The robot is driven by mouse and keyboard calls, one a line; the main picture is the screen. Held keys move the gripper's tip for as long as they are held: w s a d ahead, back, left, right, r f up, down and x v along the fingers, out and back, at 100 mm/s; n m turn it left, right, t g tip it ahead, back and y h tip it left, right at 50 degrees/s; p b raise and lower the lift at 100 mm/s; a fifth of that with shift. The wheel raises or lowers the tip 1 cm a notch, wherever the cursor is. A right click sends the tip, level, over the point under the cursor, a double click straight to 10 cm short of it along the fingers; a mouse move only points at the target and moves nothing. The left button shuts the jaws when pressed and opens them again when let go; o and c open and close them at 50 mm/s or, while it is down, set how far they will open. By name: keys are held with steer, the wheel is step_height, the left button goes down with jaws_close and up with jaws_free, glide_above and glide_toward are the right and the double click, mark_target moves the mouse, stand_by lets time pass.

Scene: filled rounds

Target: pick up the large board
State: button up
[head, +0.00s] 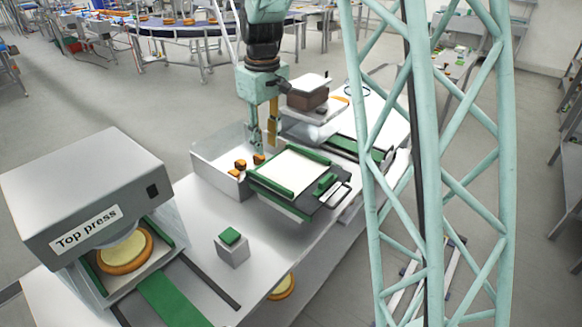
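A large flat board (289,171) with a pale top and green strips along its edges lies on a dark base on the grey table. A green block and a metal handle (336,194) are at its right end. My gripper (264,148) points down just behind the board's far left edge, close to a clear-walled bin. Its two fingers appear apart, with a gap between them. An orange-brown part shows at the right finger; I cannot tell whether it belongs to the finger. Whether the fingertips touch anything is not clear.
A machine labelled "Top press" (85,195) stands at the left, with a round filled item inside. A small grey block with a green top (232,250) stands in front. A brown box (307,97) is behind. A teal lattice column rises at the right.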

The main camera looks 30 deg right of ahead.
steer(key=w+d+f+n+p, duration=0.1)
steer(key=w+d+f+p, duration=0.3)
steer(key=w+f, duration=0.3)
steer(key=shift+w+f+g+p, duration=0.35)
steer(key=shift+w+f+g, duration=0.05)
steer(key=shift+f, duration=0.05)
glide_above(270, 181)
steer(key=shift+f, duration=4.3)
steer(key=shift+f, duration=0.1)
steer(key=shift+f+p, duration=0.65)
steer(key=shift+f, duration=1.85)
